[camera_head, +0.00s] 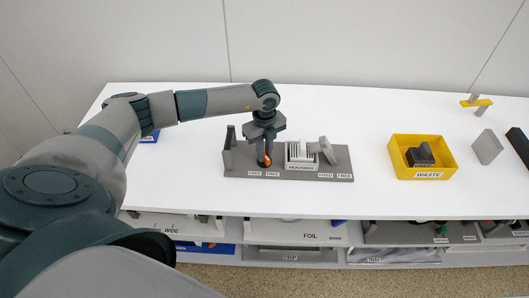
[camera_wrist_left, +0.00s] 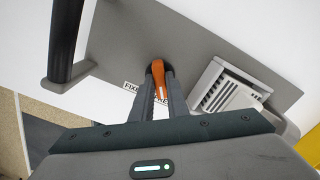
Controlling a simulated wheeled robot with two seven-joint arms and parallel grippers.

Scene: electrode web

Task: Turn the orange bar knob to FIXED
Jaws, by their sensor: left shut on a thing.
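The orange bar knob (camera_head: 266,159) sits on a grey fixture base (camera_head: 230,171), left of the white housing. My left gripper (camera_head: 265,158) points down over the knob and hides most of it. In the left wrist view the orange knob (camera_wrist_left: 158,70) lies between the fingertips of my left gripper (camera_wrist_left: 160,85), which is shut on it. FIXED (camera_head: 254,173) and FREE (camera_head: 273,174) labels lie in front of the knob. In the wrist view the fingers partly cover these labels, and I cannot tell which one the bar points to. My right gripper is not in view.
A white slotted housing (camera_head: 300,153) stands right of the knob, with a tilted grey plate (camera_head: 328,151) beside it. A dark upright post (camera_wrist_left: 66,40) stands at the fixture's left end. A yellow waste bin (camera_head: 395,168) stands farther right. Table between fixture and bin is clear.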

